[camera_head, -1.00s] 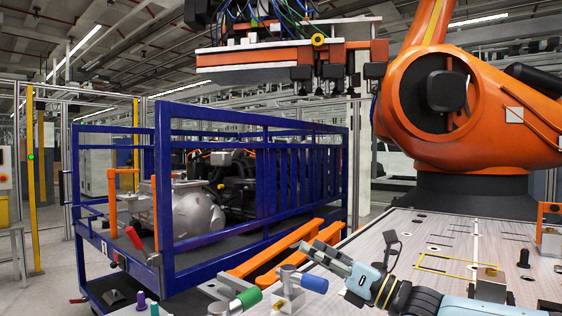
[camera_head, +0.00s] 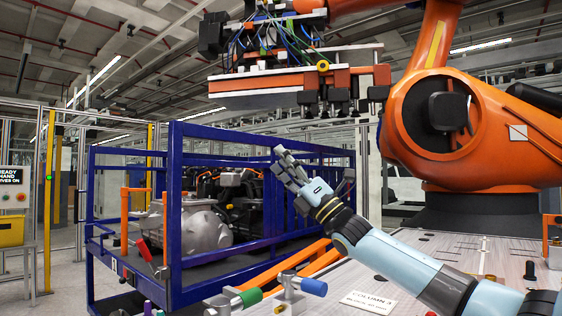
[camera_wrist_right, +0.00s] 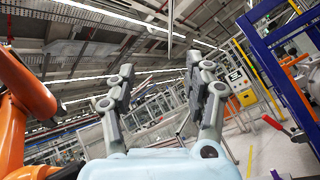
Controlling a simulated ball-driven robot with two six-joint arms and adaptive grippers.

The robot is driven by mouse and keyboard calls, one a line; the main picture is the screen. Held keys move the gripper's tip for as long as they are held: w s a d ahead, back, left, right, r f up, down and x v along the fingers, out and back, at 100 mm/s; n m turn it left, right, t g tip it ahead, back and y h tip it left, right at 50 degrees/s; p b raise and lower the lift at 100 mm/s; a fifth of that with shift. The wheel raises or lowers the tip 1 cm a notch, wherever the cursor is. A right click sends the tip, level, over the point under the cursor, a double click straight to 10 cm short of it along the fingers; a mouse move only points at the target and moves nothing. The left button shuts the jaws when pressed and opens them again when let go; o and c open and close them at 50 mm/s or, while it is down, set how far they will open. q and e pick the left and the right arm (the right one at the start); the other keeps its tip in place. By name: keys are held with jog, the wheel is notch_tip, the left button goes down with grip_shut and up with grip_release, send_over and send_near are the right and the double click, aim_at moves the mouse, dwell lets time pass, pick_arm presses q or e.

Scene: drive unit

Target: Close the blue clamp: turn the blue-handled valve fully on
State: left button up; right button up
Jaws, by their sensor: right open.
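The blue-handled valve (camera_head: 313,287) stands at the bottom middle of the head view, its blue handle pointing right from a grey metal body. Beside it on the left is a green-handled valve (camera_head: 250,297). My right gripper (camera_head: 284,164) is raised well above the blue handle and apart from it, in front of the blue cage. In the right wrist view my right gripper (camera_wrist_right: 160,68) is open, with nothing between its fingers; the valve is not in that view. My left gripper is not in view.
A blue cage cart (camera_head: 225,265) with a grey metal drive unit (camera_head: 203,229) stands at the left. A large orange robot arm (camera_head: 480,130) stands at the right. A pale table (camera_head: 480,255) with a white label card (camera_head: 370,302) lies below my right arm.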

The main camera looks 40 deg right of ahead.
jog(key=shift+a+r+y, duration=0.15)
jog(key=shift+r+y, duration=0.15)
jog(key=shift+r, duration=0.6)
jog(key=shift+r, duration=0.1)
